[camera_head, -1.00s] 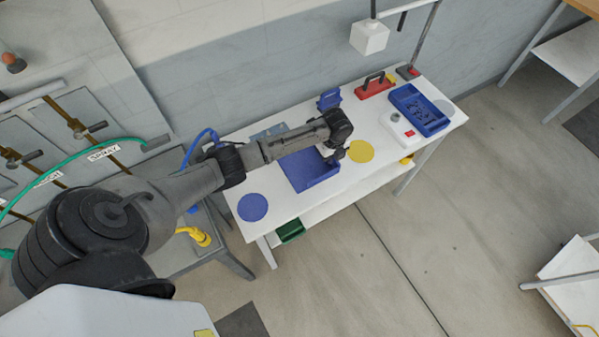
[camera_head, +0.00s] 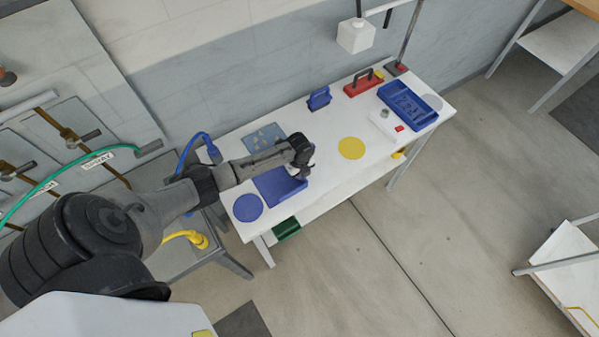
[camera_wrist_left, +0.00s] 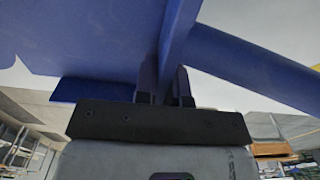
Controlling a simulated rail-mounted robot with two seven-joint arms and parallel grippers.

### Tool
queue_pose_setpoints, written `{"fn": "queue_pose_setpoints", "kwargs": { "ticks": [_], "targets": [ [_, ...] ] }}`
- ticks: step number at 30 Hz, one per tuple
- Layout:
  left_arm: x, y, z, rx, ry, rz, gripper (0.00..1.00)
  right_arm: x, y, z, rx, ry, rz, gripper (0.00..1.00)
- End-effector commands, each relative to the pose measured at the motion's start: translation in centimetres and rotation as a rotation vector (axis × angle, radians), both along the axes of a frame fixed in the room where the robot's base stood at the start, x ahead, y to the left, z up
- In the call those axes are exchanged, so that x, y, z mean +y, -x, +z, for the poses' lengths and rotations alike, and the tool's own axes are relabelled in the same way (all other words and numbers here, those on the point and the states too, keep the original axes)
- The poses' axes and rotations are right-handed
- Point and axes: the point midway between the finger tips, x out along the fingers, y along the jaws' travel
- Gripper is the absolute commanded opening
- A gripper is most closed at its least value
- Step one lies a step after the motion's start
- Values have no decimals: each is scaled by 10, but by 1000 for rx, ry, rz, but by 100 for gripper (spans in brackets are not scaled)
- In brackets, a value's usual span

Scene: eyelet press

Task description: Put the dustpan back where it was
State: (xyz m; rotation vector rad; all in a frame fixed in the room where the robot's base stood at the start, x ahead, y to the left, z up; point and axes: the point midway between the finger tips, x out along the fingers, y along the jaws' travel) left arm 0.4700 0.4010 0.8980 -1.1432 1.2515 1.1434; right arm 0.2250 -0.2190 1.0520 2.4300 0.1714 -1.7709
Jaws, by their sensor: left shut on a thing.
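The blue dustpan (camera_head: 276,188) is at the left part of the white table, right of a flat blue disc (camera_head: 248,208) and left of a flat yellow disc (camera_head: 351,148). My left gripper (camera_head: 303,173) is at the dustpan's right side. In the left wrist view the dustpan (camera_wrist_left: 90,35) fills the top, and my left gripper (camera_wrist_left: 165,85) is shut on a thin upright blue part of it. I cannot tell whether the dustpan touches the table. My right gripper is not in view.
On the white table (camera_head: 330,178) stand a blue block with a handle (camera_head: 319,98), a red toolbox (camera_head: 363,83), a white box with a red button (camera_head: 389,125) and a blue tray (camera_head: 411,101). A grey-blue plate (camera_head: 264,138) lies behind the dustpan. A blue hose (camera_head: 195,146) hangs left of the table.

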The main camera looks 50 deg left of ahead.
Motion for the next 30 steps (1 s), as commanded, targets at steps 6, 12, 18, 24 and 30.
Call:
{"fn": "queue_pose_setpoints", "kwargs": {
  "ticks": [6,12,18,24,30],
  "targets": [
    [0,-1,-1,-1,0,0,0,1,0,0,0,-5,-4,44],
    [0,0,-4,-1,0,-1,0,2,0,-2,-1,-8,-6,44],
    [0,0,-5,-1,0,-1,25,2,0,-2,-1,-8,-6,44],
    [0,0,-5,-1,0,0,36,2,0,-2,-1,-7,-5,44],
    [0,0,-2,-1,0,0,36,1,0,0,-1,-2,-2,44]
  ]
}}
